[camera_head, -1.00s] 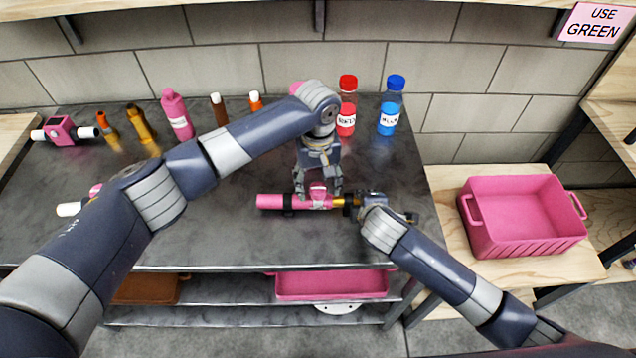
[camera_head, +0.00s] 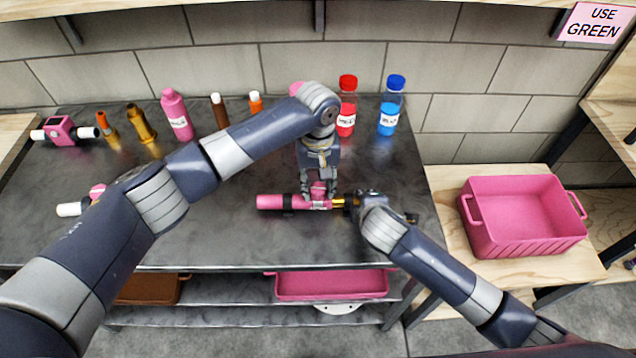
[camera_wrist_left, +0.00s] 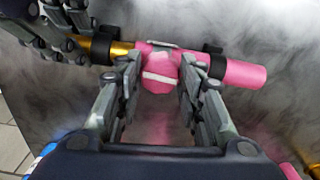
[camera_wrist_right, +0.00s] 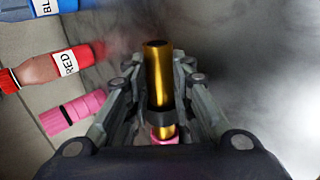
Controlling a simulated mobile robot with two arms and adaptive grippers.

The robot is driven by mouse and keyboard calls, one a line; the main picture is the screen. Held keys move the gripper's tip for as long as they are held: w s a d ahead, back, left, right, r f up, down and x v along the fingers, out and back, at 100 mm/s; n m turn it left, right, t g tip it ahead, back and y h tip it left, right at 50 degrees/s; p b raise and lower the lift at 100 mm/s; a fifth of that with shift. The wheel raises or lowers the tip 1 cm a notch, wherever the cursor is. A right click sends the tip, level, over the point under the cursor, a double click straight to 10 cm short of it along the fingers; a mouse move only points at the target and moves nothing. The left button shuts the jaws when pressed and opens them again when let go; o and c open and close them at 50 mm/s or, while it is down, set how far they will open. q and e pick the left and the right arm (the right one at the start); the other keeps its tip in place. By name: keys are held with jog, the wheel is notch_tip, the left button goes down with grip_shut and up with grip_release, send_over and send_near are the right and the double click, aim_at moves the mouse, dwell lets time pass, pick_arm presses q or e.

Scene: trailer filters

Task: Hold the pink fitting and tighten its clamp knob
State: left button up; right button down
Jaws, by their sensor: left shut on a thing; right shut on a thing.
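The pink fitting (camera_head: 272,202) lies level above or on the grey table, a pink tube with dark bands and a gold tube at its right end. Its round pink clamp knob (camera_wrist_left: 160,74) with a white stripe sits on the pink tube's side. My left gripper (camera_head: 319,193) comes from behind and is shut on the knob, one finger on each side in the left wrist view. My right gripper (camera_head: 350,201) is shut on the gold tube (camera_wrist_right: 158,70); its fingers stand either side of it in the right wrist view. My fingers partly hide the fitting's middle.
A red-capped bottle (camera_head: 346,112) and a blue bottle (camera_head: 389,112) stand behind on the table. A pink bottle (camera_head: 176,116) and other small parts stand at the back left. A pink bin (camera_head: 525,240) is on the wooden bench at right. The table's front middle is clear.

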pick_arm(q)
jog(key=m, duration=0.8)
jog(key=shift+m, duration=0.4)
jog(key=m, duration=0.4)
jog(key=shift+m, duration=2.1)
jog(key=o, duration=1.1)
